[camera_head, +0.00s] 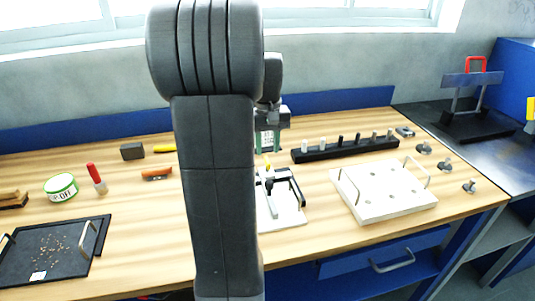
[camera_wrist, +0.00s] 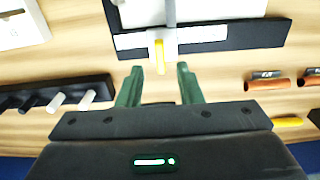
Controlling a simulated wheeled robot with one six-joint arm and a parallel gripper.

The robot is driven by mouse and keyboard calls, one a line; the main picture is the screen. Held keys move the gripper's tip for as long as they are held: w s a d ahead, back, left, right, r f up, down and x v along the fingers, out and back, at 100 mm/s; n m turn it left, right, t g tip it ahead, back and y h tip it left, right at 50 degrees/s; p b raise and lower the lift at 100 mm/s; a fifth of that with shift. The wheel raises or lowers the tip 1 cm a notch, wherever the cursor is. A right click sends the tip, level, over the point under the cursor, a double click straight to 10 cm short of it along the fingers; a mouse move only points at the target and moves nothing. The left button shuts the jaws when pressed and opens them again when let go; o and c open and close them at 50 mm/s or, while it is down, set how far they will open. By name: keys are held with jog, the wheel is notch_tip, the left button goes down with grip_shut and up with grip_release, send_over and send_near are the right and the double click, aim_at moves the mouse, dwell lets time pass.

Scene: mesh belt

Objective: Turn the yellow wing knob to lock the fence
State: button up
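The yellow wing knob (camera_wrist: 160,55) shows in the wrist view at the middle of a black fence bar (camera_wrist: 262,35) with a pale strip. In the head view the knob (camera_head: 267,167) is small and partly hidden by my arm. My gripper (camera_wrist: 160,72) is open and empty, with its two green fingers apart. The knob's near end appears between the fingertips in the wrist view; I cannot tell the height gap. In the head view my gripper (camera_head: 268,148) is above the white board (camera_head: 284,222) of the fence fixture, mostly behind my arm.
A black peg rack (camera_head: 345,151) stands right of the fixture, with a white holed board (camera_head: 385,190) with handles in front. Orange-handled (camera_head: 157,173) and yellow (camera_head: 164,149) tools lie left. A black tray (camera_head: 50,252), a round tin (camera_head: 61,187) and a red-capped marker (camera_head: 96,178) are farther left.

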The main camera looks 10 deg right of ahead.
aim_at(268, 160)
notch_tip(268, 160, up, 10)
jog(key=shift+p, duration=0.35)
notch_tip(268, 160, down, 14)
jog(key=shift+f+b, duration=0.1)
jog(key=shift+b, duration=0.5)
jog(key=shift+r, duration=0.2)
